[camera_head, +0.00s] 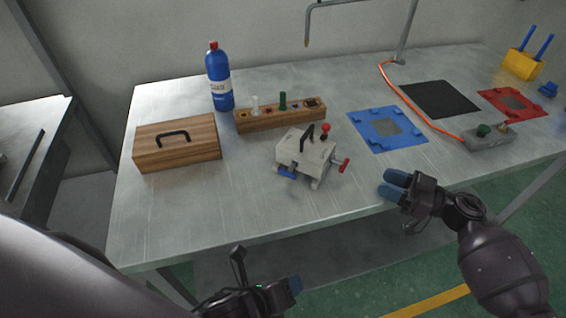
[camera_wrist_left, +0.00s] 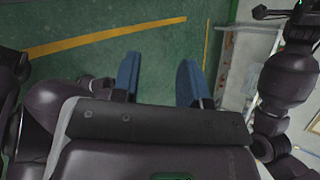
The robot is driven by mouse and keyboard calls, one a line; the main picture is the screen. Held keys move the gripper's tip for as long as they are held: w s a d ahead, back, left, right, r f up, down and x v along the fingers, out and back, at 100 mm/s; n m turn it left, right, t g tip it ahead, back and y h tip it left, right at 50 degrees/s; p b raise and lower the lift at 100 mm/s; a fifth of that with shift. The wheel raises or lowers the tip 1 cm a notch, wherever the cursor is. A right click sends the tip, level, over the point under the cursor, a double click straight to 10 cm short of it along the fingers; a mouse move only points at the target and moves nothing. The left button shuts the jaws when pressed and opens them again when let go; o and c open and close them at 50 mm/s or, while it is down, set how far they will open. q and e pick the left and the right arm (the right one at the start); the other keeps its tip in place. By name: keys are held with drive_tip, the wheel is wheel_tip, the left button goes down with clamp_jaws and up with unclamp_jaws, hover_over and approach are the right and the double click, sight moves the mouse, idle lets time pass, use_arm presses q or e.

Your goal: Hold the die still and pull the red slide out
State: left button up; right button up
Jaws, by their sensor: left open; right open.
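The die (camera_head: 302,147) is a pale grey block near the table's front edge in the head view, with a black handle on top. A red slide end (camera_head: 344,165) sticks out of its right side, and a red knob (camera_head: 325,129) stands at its top right. A blue part (camera_head: 287,174) shows at its lower front left. My right gripper (camera_head: 394,186) is open and empty, right of the die and apart from it. My left gripper (camera_head: 292,287) is low, in front of the table edge; its open, empty blue fingers show in the left wrist view (camera_wrist_left: 158,80).
A wooden box (camera_head: 178,148), a blue bottle (camera_head: 219,85) and a wooden rack (camera_head: 268,121) stand left of and behind the die. A blue mat (camera_head: 362,128), a black mat (camera_head: 440,98) and a grey unit with an orange hose (camera_head: 488,139) lie right. Bare table (camera_head: 200,215) lies front left.

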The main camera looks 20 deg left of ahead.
use_arm(q)
drive_tip(key=w+a+r+m+t, duration=0.1)
drive_tip(key=w+r+m+t, duration=0.1)
drive_tip(key=r+m, duration=0.2)
drive_tip(key=w+a+r+m+t, duration=0.1)
drive_tip(key=w+r+m, duration=0.2)
drive_tip(key=r+m, duration=0.1)
drive_tip(key=w+a+r+m+t+y, duration=0.1)
drive_tip(key=w+r+m+t, duration=0.1)
drive_tip(key=r+m, duration=0.2)
drive_tip(key=shift+w+a+r+t, duration=0.1)
drive_tip(key=shift+w+a+t, duration=0.1)
drive_tip(key=shift+a+t, duration=0.1)
drive_tip(key=n+t+y, duration=0.1)
drive_tip(key=n+t, duration=0.2)
drive_tip(key=n, duration=0.1)
approach(301, 140)
drive_tip(key=w, duration=0.1)
drive_tip(key=shift+y, duration=0.3)
drive_tip(key=w, duration=0.3)
drive_tip(key=w+d, duration=0.1)
drive_tip(key=w, duration=0.7)
drive_tip(key=shift+w+d, duration=0.25)
drive_tip(key=shift+d, duration=0.1)
clamp_jaws()
use_arm(e)
drive_tip(key=shift+o, duration=0.3)
